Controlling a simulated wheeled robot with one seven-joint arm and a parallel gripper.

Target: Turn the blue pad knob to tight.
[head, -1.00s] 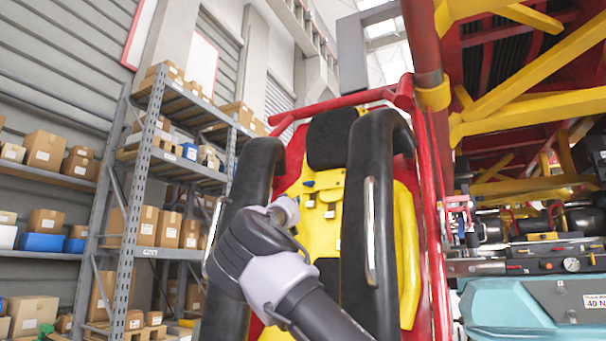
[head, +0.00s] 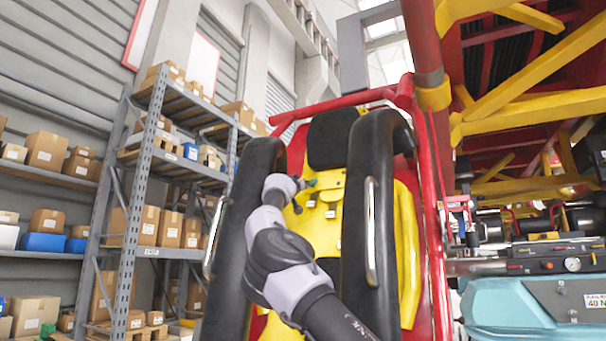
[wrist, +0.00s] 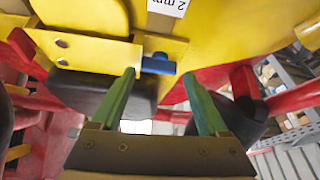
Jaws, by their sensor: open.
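The blue pad knob (wrist: 158,64) sits on the yellow bracket of the seat in the wrist view, just beyond my fingertips. My gripper (wrist: 159,77) has two green fingers spread apart. The knob lies ahead of the gap between them, and nothing is held. I cannot tell whether a finger touches it. In the head view my gripper (head: 307,184) is at the left edge of the yellow seat panel (head: 328,215). The knob cannot be made out clearly there.
A black restraint bar (head: 245,190) stands left of my arm and another (head: 372,150) to its right. A black headrest (head: 330,138) is above. A red frame tube (head: 432,220) and shelves of boxes (head: 150,180) flank the seat. A white label (wrist: 170,7) reads "2 mm" upside down.

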